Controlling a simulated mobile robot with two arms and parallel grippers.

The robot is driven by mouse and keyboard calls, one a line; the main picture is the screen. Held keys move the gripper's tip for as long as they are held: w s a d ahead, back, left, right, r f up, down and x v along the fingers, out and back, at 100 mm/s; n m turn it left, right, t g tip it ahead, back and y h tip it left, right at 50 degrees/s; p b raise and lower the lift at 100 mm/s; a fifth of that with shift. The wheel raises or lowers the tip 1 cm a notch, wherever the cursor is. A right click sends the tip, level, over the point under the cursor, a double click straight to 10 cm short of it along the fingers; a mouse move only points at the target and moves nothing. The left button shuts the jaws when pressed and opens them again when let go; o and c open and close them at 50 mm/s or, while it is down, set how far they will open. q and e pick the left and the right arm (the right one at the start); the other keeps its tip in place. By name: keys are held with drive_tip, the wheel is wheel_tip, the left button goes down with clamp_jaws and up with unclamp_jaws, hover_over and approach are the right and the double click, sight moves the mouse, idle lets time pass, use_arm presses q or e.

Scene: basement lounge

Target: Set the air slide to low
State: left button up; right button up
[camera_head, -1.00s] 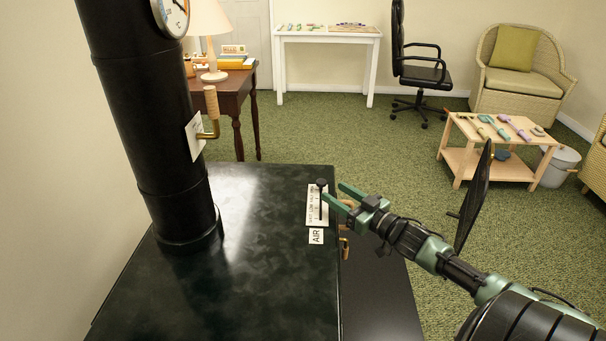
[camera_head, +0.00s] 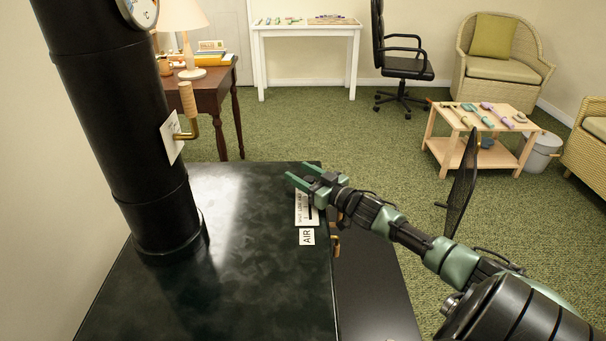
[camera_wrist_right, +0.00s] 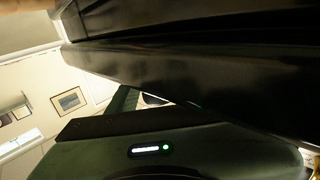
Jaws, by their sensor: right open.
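The air slide (camera_head: 298,212) is a small white scale plate with a dark slot, near the right edge of the dark green stove top (camera_head: 240,270). A white AIR label (camera_head: 307,237) lies just in front of it. My right gripper (camera_head: 298,173) is open, its green fingers pointing left over the far end of the plate. The gripper covers that end, so the slide's knob is hidden; I cannot tell whether a finger touches it. The right wrist view shows a dark surface (camera_wrist_right: 190,75) close above the green gripper housing (camera_wrist_right: 170,155). My left gripper is not in view.
A black stovepipe (camera_head: 115,130) with a wooden-handled brass lever (camera_head: 189,110) rises at the left. A brass handle (camera_head: 335,243) sticks out by the stove's right edge. A low wooden table (camera_head: 480,125) with tools stands farther right.

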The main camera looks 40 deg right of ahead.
drive_tip(key=shift+s, duration=0.1)
clamp_jaws()
drive_tip(key=shift+a, duration=0.1)
idle(1.2)
